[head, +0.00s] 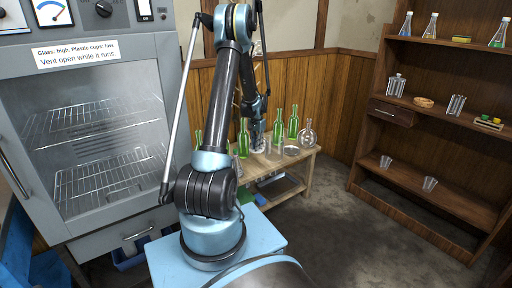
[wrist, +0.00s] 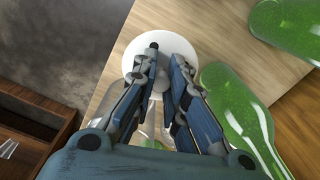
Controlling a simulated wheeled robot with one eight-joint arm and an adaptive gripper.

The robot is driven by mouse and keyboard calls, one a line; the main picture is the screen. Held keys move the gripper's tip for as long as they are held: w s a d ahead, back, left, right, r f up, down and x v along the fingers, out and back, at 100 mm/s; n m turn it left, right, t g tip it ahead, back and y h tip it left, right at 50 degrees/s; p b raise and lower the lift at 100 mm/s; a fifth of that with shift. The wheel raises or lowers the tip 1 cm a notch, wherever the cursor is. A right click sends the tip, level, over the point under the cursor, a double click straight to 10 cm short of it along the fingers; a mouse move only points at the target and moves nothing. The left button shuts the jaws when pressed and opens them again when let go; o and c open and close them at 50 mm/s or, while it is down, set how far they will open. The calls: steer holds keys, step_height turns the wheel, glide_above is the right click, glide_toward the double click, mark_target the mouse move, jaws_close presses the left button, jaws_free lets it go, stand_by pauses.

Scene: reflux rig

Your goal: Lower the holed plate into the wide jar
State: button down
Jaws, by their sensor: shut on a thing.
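The holed plate (wrist: 172,39) is a white round disc at the top middle of the wrist view, over the wooden table. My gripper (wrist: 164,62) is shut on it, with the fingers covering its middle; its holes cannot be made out. In the head view my gripper (head: 256,132) is small, low over the table's glassware, with the pale plate beneath it. Clear glass, perhaps the wide jar (wrist: 147,127), shows in part below the plate in the wrist view, mostly behind the fingers. I cannot tell whether the plate is inside or above the jar.
Green bottles (head: 293,122) stand around my gripper on the wooden table (head: 305,158); one green bottle (wrist: 232,105) is close on the right in the wrist view. A clear round flask (head: 308,136) stands at the table's right. A shelf unit (head: 440,140) with glassware is further right.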

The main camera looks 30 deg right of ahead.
steer(key=shift+r, duration=0.1)
steer(key=shift+r, duration=1.9)
